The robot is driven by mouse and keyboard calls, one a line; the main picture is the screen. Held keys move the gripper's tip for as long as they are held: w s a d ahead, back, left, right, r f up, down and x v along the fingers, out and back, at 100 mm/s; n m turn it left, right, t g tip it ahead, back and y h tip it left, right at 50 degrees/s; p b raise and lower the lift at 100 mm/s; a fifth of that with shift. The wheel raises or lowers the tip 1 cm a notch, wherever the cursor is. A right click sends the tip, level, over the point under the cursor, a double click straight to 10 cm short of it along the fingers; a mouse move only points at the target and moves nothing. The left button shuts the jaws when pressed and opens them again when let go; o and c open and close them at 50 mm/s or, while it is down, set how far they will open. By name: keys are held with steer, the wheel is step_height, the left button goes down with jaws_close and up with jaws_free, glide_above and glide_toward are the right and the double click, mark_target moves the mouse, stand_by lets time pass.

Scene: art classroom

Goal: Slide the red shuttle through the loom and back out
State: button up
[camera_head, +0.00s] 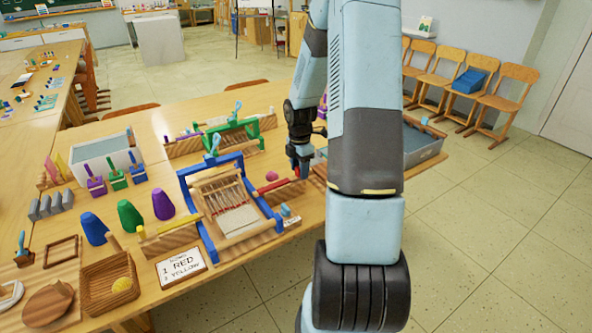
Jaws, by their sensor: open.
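The loom (186,197) has a blue frame with pale threads and cloth, and stands near the front edge of the wooden table. The red shuttle (273,186) lies just right of the loom, with its left end close to the loom's right side. My gripper (301,171) is open and points down at the shuttle's right end. Whether it touches the shuttle is too small to tell. My arm hides the table to the right of it. A yellow shuttle (172,227) lies on a wooden holder left of the loom.
A green-framed loom (233,133) is behind. Purple (163,204), green (129,215) and blue (94,229) cones and a wooden tray (108,284) crowd the left. A grey bin (424,144) is at right.

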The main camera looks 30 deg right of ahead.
step_height(320, 180, up, 14)
steer(key=shift+f, duration=0.25)
stand_by(0.6)
steer(key=s+a+r+m+t+h, duration=0.1)
steer(key=s+a+r+m, duration=0.35)
steer(key=a+r, duration=0.2)
steer(key=s+a+r+m+t, duration=0.1)
steer(key=s+a+r+m, duration=0.35)
steer(key=r, duration=0.35)
steer(key=s+a+r+m+t, duration=0.1)
steer(key=s+a+m, duration=0.3)
steer(key=s, duration=0.4)
steer(key=s+a+r+m+t+y, duration=0.1)
steer(key=s+a+r+m, duration=0.3)
steer(key=s, duration=0.4)
steer(key=shift+m+t, duration=0.7)
steer(key=shift+t, duration=0.1)
steer(key=shift+w, duration=0.1)
